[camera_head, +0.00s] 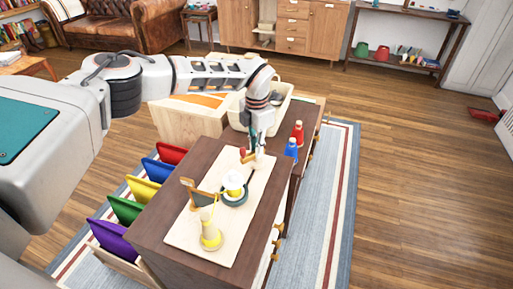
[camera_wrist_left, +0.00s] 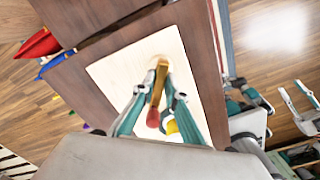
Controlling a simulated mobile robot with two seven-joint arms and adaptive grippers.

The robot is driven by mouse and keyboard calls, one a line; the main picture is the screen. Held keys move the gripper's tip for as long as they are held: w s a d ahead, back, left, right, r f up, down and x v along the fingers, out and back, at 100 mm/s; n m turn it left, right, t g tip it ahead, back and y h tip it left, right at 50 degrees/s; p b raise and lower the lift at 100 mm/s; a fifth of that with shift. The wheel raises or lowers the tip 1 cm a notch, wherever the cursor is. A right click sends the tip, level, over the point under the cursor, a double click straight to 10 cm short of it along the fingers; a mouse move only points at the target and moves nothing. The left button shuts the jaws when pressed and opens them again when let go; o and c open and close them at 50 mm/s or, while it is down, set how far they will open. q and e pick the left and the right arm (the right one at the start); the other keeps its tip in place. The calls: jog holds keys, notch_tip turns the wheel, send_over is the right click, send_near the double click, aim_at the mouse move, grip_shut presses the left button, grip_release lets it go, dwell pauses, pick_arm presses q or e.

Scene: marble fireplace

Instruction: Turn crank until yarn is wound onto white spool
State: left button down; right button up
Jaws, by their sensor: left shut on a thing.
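The winder stands on a pale wooden board (camera_head: 180,241) on the dark cabinet top. Its white spool (camera_head: 233,179) has some yellow yarn on it and sits over a dark green round base. A cone of yellow yarn (camera_head: 210,238) stands at the near end, with a wooden guide (camera_head: 201,198) beside it. My left gripper (camera_head: 257,160) is at the far end of the board, shut on the crank (camera_wrist_left: 157,86). The crank's red knob (camera_wrist_left: 153,118) shows in the left wrist view. The fingers partly hide the crank. My right gripper (camera_wrist_left: 247,95) seems to show only small beside the cabinet.
Red (camera_head: 298,133) and blue (camera_head: 291,150) yarn cones stand right of the board. A cream bin (camera_head: 285,108) is behind. Coloured panels (camera_head: 128,209) line the cabinet's left side. Open wooden floor (camera_head: 430,190) lies to the right.

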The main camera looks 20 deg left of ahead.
pick_arm(q)
jog(key=c, duration=2)
grip_release()
jog(key=shift+c, duration=0.2)
jog(key=shift+r, duration=0.5)
notch_tip(320, 180, up, 11)
